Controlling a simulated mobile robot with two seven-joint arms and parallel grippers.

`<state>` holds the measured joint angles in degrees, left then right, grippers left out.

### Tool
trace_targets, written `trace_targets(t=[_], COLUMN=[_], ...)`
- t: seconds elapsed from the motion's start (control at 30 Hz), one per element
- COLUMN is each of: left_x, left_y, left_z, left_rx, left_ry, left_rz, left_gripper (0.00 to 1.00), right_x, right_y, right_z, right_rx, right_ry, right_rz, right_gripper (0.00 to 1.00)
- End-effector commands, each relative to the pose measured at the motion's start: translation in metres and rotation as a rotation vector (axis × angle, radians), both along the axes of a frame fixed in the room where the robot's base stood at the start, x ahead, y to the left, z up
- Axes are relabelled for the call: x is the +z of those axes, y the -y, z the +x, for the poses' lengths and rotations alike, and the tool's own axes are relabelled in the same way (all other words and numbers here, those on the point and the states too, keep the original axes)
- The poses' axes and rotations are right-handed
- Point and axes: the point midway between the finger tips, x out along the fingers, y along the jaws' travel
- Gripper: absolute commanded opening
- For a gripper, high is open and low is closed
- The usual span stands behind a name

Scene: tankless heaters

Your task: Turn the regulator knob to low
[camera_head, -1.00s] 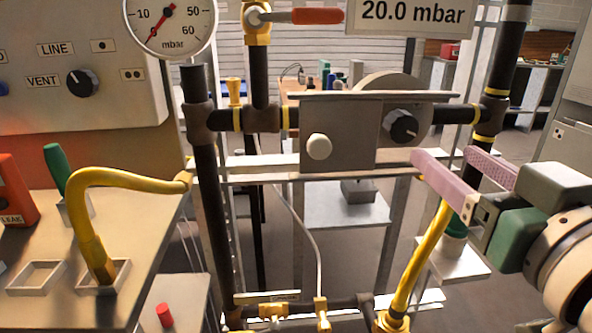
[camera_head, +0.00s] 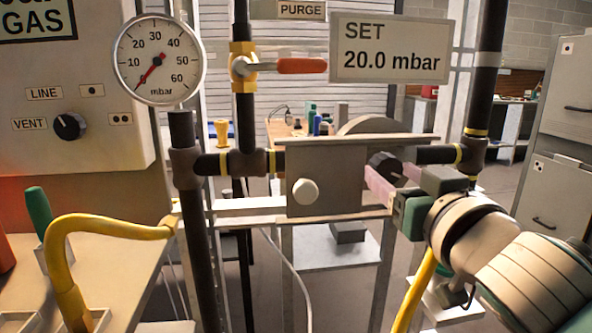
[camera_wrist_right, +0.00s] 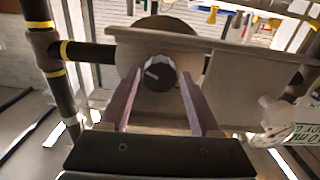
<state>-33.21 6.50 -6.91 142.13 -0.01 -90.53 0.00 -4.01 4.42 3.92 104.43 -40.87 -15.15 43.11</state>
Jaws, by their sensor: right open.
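The regulator knob (camera_head: 384,165) is a dark round knob on the right part of the grey regulator box (camera_head: 327,180). In the right wrist view the knob (camera_wrist_right: 158,75) shows a pale pointer mark and sits between the far ends of the fingers. My right gripper (camera_head: 385,182) comes in from the right with its pink fingers at the knob, partly hiding it. In the wrist view the right gripper (camera_wrist_right: 160,100) is open, with a finger on each side of the knob. I cannot tell whether they touch it. My left gripper is not in view.
A pressure gauge (camera_head: 160,60) stands at the upper left, its red needle pointing lower left. A sign (camera_head: 388,48) reads SET 20.0 mbar. A red-handled valve (camera_head: 300,66) and black pipes (camera_head: 245,120) frame the regulator. A yellow hose (camera_head: 110,225) curves at the lower left.

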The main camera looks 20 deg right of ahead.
Motion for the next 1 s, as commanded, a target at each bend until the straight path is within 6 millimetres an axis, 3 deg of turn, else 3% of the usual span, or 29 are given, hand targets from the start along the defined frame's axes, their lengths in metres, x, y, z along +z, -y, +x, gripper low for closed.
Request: trace_targets(t=[0.13, 0.7, 1.0], left_x=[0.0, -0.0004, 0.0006], left_y=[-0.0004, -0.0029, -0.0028], left_z=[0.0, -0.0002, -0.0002], left_rx=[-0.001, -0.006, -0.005], left_ry=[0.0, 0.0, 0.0], left_rz=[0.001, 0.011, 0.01], left_gripper=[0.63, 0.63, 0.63], right_x=[0.0, 0.0001, 0.0005], right_y=[0.0, -0.0002, -0.0002], right_z=[-0.0002, -0.0005, -0.0004], right_rx=[0.0, 0.0, 0.0], right_ry=[0.0, 0.0, -0.006], right_rz=[0.0, 0.0, -0.028], right_gripper=[0.63, 0.0, 0.0])
